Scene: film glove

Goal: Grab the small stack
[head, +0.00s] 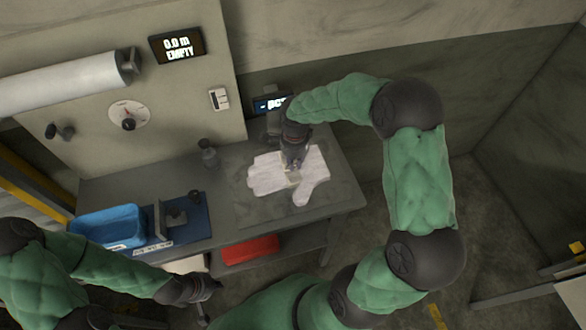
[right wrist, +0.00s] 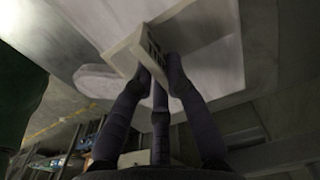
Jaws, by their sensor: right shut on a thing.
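A white glove shape (head: 262,178) lies flat on the grey bench top. My right gripper (head: 293,160) points down over its middle. In the right wrist view its dark fingers (right wrist: 158,68) are shut on a small pale stack (right wrist: 125,46), a flat-sided block with dark marks on one face. The stack is partly hidden by the fingers, and I cannot tell if it touches the glove shape. The white surface also shows behind the fingers in the right wrist view (right wrist: 205,65). My left gripper (head: 207,284) is low, in front of the bench; its jaws are too small to judge.
A blue bin (head: 108,226) and a blue mat (head: 190,222) with a grey fixture are on the bench's left side. A dark bottle-like item (head: 208,152) stands at the back. A red bin (head: 249,250) sits on the lower shelf. A white roll (head: 60,82) hangs on the wall.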

